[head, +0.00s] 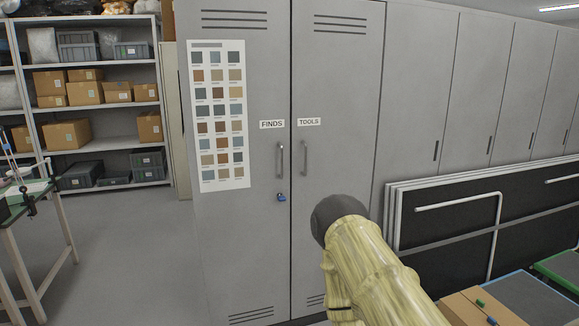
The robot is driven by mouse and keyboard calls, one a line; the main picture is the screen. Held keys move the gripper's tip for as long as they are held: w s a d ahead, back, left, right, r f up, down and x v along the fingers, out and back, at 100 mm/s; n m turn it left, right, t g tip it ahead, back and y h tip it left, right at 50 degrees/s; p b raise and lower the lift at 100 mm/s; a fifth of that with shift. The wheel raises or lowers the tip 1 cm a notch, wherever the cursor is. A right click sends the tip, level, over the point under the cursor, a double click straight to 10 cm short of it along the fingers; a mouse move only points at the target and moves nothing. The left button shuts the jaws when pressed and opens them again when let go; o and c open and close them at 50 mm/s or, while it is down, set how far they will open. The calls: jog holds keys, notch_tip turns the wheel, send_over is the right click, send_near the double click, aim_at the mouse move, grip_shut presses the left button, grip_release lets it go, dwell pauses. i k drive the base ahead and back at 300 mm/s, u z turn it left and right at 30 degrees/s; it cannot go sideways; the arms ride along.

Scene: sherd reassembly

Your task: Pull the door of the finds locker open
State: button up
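The finds locker door (240,255) is the left of two grey doors in the middle of the head view, marked by a FINDS label (272,124). It looks shut, flush with the tools door (335,80) on its right. Its upright bar handle (280,160) is near its right edge. A small blue padlock (281,197) is just below the handle; I cannot tell whether it is fastened. My arm, in a pale yellow cover with a dark rounded end, rises from the lower right in front of the tools door. No gripper fingers show.
A colour chart (219,115) is on the finds door. Black-faced panels (470,220) lean against more lockers at right. A cardboard box (485,308) is at lower right, and a green-topped table (28,190) at left. The floor (130,265) left of the locker is clear.

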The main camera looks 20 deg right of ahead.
aim_at(234, 55)
jog(key=z, duration=0.2)
jog(key=i, duration=1.15)
jog(key=u, duration=0.75)
